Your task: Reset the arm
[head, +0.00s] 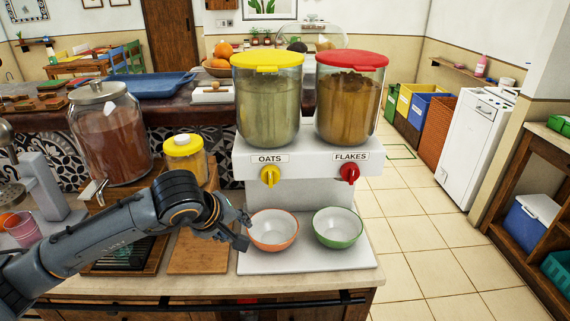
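My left arm (110,240) reaches in from the left over the counter. My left gripper (246,230) is at the left rim of the orange bowl (274,231); its fingertips look apart, with nothing seen held between them. I cannot tell whether it touches the bowl. The green bowl (338,229) stands to the right of the orange one. Both bowls look empty. My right gripper is not in view.
A white dispenser (300,163) stands behind the bowls, with oats (268,105) and flakes (347,105) containers on top. A drink jar (110,135) and a yellow-lidded jar (186,158) stand at left. Open floor (440,270) lies right.

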